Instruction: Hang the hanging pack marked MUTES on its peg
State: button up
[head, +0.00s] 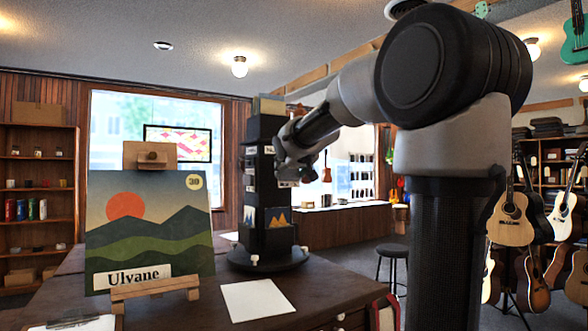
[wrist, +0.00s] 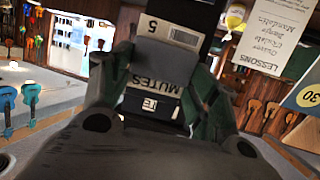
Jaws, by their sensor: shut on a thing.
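The pack marked MUTES (wrist: 152,83) is between the fingers of my gripper (wrist: 163,88) in the wrist view. It is dark, with a white label that reads upside down there; a smaller label below shows only "TE". My gripper is shut on it. In the head view my gripper (head: 298,165) is at the right side of the black display rack (head: 255,190), near its upper part. The pack is mostly hidden there. I cannot make out the peg or whether the pack touches it.
The rack stands on a round dark base (head: 267,260) on the brown table (head: 325,282). A painting (head: 150,225) on an easel stands left of it, and a white sheet (head: 256,299) lies in front. A stool (head: 392,255) and guitars (head: 510,208) are to the right.

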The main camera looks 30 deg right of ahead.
jog(key=shift+w+a+f, duration=0.1)
jog(key=shift+w+f, duration=0.1)
jog(key=shift+w, duration=0.75)
jog(key=shift+w+f, duration=0.2)
jog(key=shift+w, duration=0.8)
jog(key=shift+w+a+f, duration=0.1)
jog(key=shift+w+f, duration=0.1)
jog(key=shift+w, duration=0.75)
jog(key=o, duration=1)
jog(key=shift+c, duration=0.2)
jog(key=v, duration=1.2)
